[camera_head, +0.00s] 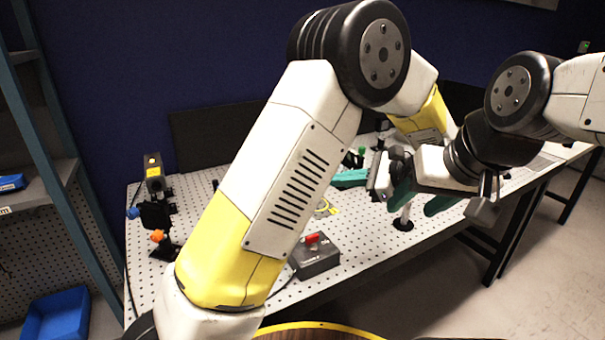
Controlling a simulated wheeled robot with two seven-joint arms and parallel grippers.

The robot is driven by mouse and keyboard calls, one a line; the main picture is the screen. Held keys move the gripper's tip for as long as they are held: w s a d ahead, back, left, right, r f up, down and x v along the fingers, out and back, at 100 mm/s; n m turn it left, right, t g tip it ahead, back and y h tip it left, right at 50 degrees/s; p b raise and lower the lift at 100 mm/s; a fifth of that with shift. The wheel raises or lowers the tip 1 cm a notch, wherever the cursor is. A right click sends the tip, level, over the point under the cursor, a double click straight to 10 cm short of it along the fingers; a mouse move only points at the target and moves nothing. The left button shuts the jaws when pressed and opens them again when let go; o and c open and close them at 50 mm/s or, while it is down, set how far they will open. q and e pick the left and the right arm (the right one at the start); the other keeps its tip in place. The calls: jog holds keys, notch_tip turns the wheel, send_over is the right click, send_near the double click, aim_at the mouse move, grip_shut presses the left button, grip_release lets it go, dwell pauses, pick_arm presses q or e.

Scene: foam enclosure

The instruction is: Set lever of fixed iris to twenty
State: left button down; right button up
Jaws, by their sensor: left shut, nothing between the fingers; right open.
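The fixed iris and its lever cannot be made out clearly; the arms and grippers cover much of the table's middle. A short post on a dark round base (403,223) stands below my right gripper, and what it carries is hidden. My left gripper (350,179) has teal fingers, shut and empty, pointing left above the table. My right gripper (421,198) is open, its two teal fingers apart and pointing down near the top of that post. Whether it touches anything there cannot be told.
The perforated optical table (358,252) carries a grey box with a red switch (315,252) near its front edge. A dark mount with an orange knob (157,215) stands at the left. A small green-topped part (361,151) sits behind my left gripper. Shelves stand far left.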

pick_arm(q)
jog(key=a+r+x, duration=0.1)
jog(key=r+x, duration=0.1)
jog(key=x, duration=1)
jog(key=shift+a, duration=0.4)
jog(key=shift+w+a+r+g+h, duration=0.2)
jog(key=shift+r+g+h, duration=0.1)
jog(key=shift+r, duration=0.15)
jog(key=w+a+r+m+g+h, duration=0.2)
jog(key=w+a+r+g+h, duration=0.1)
jog(key=w+g+h, duration=0.1)
jog(key=shift+w+r, duration=0.15)
jog(key=shift+w, duration=0.1)
dwell(0.5)
jog(key=shift+r, duration=0.1)
dwell(0.4)
